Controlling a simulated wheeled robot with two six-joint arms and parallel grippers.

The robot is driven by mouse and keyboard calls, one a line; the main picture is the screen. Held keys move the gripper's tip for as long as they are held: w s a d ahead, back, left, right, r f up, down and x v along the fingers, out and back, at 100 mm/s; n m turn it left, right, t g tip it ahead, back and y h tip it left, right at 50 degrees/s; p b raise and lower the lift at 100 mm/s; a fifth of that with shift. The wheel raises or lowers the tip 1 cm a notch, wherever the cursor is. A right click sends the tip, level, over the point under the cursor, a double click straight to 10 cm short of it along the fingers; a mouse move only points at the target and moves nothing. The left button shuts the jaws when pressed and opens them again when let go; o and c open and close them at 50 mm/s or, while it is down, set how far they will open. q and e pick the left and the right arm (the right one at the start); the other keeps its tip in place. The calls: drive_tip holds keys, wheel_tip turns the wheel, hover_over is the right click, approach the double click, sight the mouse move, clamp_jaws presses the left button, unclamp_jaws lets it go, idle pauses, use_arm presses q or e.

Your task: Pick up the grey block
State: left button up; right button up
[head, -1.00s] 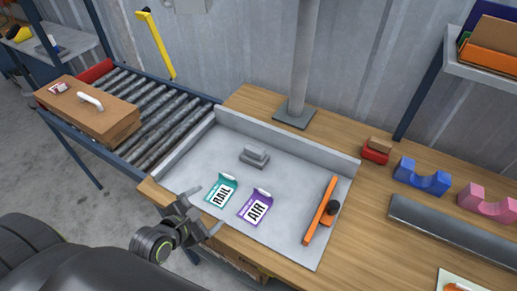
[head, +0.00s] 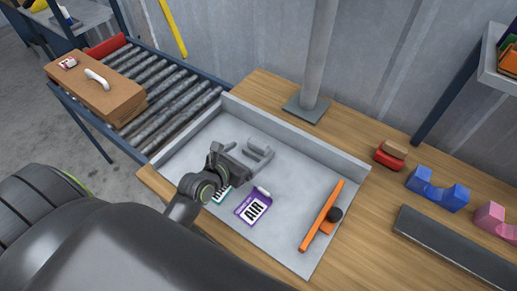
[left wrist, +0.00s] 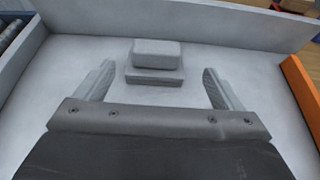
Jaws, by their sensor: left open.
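The grey block (head: 258,150) lies in the grey tray (head: 300,245), near its back wall. It has a wider base and a narrower raised top. In the left wrist view the block (left wrist: 155,60) sits ahead of the fingertips, centred between them. My left gripper (head: 238,158) is open and empty, just left of and in front of the block. Its two fingers also show in the left wrist view (left wrist: 158,80), spread apart and not touching the block. My right gripper is not in view.
A purple AIR card (head: 253,207) and a partly hidden teal card (head: 221,192) lie in the tray. The tray has raised walls. A roller conveyor with a cardboard box (head: 97,92) stands left.

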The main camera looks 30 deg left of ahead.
sight(255, 148)
use_arm(q)
drive_tip(key=x, duration=0.3)
drive_tip(key=shift+a+x, duration=0.15)
drive_tip(key=shift+x, duration=1.2)
drive_tip(key=shift+a+x, duration=0.2)
drive_tip(key=shift+x, duration=1.1)
drive_tip(key=shift+d+f, duration=0.1)
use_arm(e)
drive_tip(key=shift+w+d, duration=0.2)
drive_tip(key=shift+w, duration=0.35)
use_arm(q)
drive_tip(key=shift+c, duration=0.3)
drive_tip(key=c, duration=1.1)
drive_tip(key=shift+o, duration=0.2)
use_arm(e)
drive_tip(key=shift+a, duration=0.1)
